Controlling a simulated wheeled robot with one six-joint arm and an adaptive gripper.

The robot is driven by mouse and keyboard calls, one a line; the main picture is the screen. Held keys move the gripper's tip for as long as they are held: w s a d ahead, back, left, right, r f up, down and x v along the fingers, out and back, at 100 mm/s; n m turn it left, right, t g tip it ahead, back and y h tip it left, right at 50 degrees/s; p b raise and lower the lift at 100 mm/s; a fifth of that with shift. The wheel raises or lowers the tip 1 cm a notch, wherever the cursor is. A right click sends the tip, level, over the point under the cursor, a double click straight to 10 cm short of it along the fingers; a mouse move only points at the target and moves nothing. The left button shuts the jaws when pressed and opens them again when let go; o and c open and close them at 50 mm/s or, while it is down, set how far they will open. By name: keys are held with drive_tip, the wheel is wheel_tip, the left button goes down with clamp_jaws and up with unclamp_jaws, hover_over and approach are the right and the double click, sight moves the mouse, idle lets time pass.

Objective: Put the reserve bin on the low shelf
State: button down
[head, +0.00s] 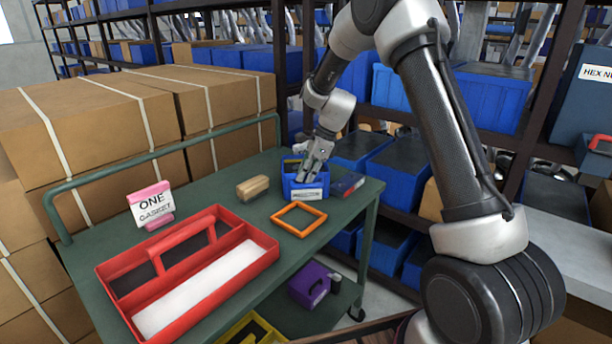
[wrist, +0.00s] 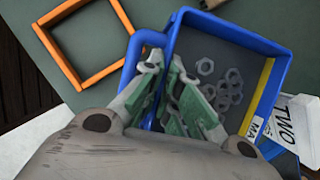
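A blue bin (head: 306,190) with a white label stands near the far right end of the green cart top. In the wrist view the blue bin (wrist: 262,40) holds several grey hex nuts and has a loop handle on its left side. My gripper (head: 312,168) is down at this bin. In the wrist view my gripper (wrist: 165,72) has its fingers close together on either side of the bin's left wall, apparently pinching it. The label shows only "MA", so I cannot tell whether this is the reserve bin. The cart's low shelf (head: 285,310) is partly visible.
A purple bin (head: 312,284) and a yellow bin (head: 252,330) occupy the low shelf. Racks of blue bins stand behind.

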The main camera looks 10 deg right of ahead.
drive_tip(key=c, duration=1.9)
unclamp_jaws()
drive_tip(key=shift+c, duration=0.2)
drive_tip(key=o, duration=0.3)
